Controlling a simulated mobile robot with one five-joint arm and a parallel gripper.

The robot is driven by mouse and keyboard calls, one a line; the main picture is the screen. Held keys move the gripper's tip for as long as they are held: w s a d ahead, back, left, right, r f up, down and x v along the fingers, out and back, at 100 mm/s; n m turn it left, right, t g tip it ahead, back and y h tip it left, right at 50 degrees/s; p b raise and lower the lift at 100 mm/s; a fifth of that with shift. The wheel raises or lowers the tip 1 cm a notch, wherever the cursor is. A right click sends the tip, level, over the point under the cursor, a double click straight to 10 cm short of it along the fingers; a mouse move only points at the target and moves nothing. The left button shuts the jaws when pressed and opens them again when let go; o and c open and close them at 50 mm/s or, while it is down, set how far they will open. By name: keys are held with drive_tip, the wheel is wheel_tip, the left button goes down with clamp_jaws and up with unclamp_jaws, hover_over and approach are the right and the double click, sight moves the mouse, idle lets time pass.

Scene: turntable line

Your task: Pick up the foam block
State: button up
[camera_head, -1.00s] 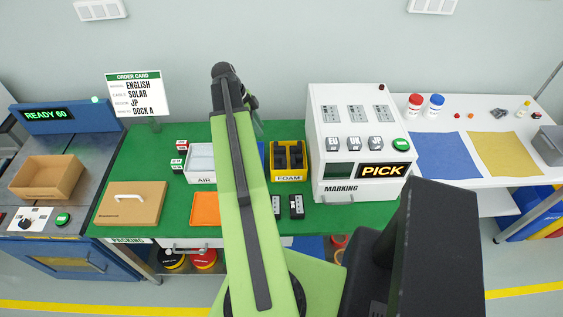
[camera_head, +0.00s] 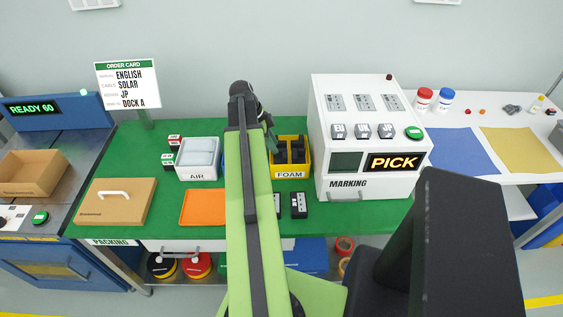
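The foam blocks (camera_head: 291,152) are dark grey pieces in a yellow bin (camera_head: 291,171) labelled FOAM, on the green packing table. The bin stands just left of the white marking machine. My green arm reaches over the table, and my gripper (camera_head: 271,137) is at its far end, by the bin's left back corner.
The marking machine (camera_head: 342,120) with a PICK display stands right of the bin. Left are a white AIR bin (camera_head: 198,159), an orange tray (camera_head: 203,207) and a brown box (camera_head: 117,206) with a white handle. Black devices (camera_head: 299,205) lie before the foam bin. Bare green tabletop shows around the tray.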

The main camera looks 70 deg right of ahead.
sight(280, 157)
drive_tip(key=b+x, duration=0.1)
drive_tip(key=x, duration=0.1)
drive_tip(key=shift+s+f, duration=0.1)
drive_tip(key=shift+f, duration=0.3)
drive_tip(key=shift+r, duration=0.2)
clamp_jaws()
